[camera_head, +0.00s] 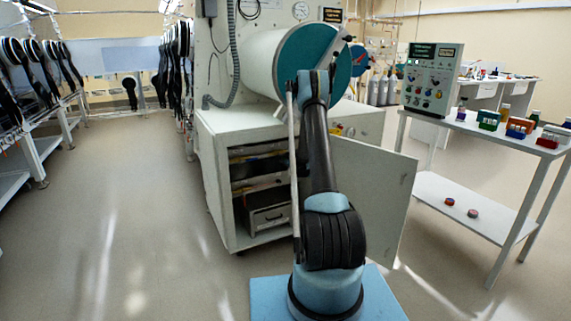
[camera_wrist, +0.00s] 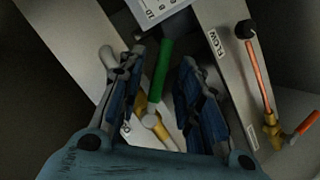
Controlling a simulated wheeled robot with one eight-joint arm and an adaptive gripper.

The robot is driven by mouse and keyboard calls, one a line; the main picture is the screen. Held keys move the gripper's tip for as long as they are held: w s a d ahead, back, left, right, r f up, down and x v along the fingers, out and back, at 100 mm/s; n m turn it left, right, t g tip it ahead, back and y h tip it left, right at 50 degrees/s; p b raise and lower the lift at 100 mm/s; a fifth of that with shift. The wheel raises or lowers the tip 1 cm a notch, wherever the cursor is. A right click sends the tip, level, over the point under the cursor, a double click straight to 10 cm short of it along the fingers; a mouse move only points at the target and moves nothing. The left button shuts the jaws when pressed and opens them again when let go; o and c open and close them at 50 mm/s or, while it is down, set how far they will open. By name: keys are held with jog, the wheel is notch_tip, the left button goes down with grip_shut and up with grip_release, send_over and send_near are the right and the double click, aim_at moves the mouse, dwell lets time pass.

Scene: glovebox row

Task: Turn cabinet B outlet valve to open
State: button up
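In the wrist view my gripper (camera_wrist: 161,60) is open. Its two blue-padded fingers stand on either side of a valve with a green handle (camera_wrist: 163,69) and a brass body (camera_wrist: 153,122). Whether a finger touches the handle I cannot tell. A second valve with an orange-red handle (camera_wrist: 307,124) sits at the lower right, by a copper pipe (camera_wrist: 259,76). No label naming cabinet B or an outlet is readable. In the head view my arm reaches up in front of the white cabinet (camera_head: 215,150), and my gripper cannot be made out there.
In the head view a large drum with a teal end (camera_head: 310,55) is behind my arm. An open cabinet door (camera_head: 375,190) and a white table (camera_head: 480,130) stand right. The left floor is clear.

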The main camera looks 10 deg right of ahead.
jog(key=shift+v, duration=2.75)
jog(key=shift+f, duration=0.1)
